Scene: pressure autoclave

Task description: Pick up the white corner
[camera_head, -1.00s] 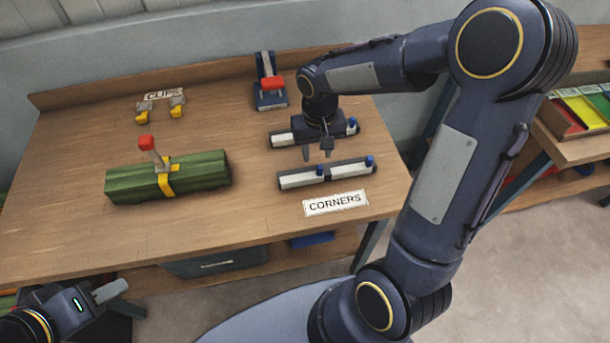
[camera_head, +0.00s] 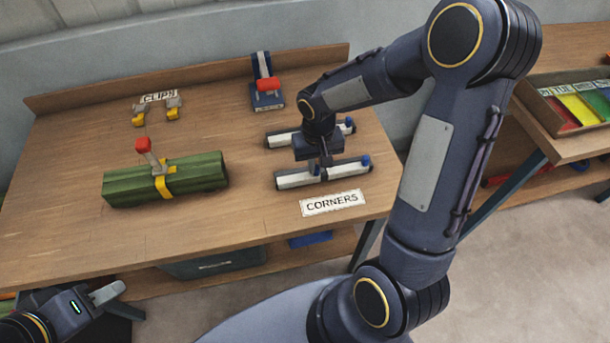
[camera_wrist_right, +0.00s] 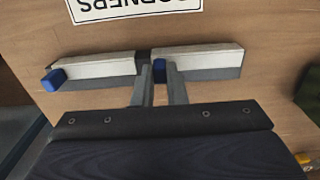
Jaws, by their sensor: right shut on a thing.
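Two white corners with blue ends lie end to end in the front row by the CORNERS label: the left one (camera_head: 294,180) and the right one (camera_head: 348,170). In the right wrist view the left one (camera_wrist_right: 205,64) appears on the right and the other (camera_wrist_right: 100,70) on the left. My right gripper (camera_head: 318,166) points down at the middle of this row. Its fingers (camera_wrist_right: 160,88) are shut on the left white corner at its blue end (camera_wrist_right: 159,70). The corner appears still at table level. My left gripper (camera_head: 108,292) is at the lower left, away from the table; its jaw opening is unclear.
Another row of white corners (camera_head: 280,139) lies behind, partly hidden by my right gripper. A green bundle (camera_head: 120,187) with a yellow, red-topped clamp (camera_head: 160,170) lies left. Yellow clips (camera_head: 173,112) and a red-handled device (camera_head: 267,95) stand at the back. The CORNERS label (camera_head: 333,202) is in front.

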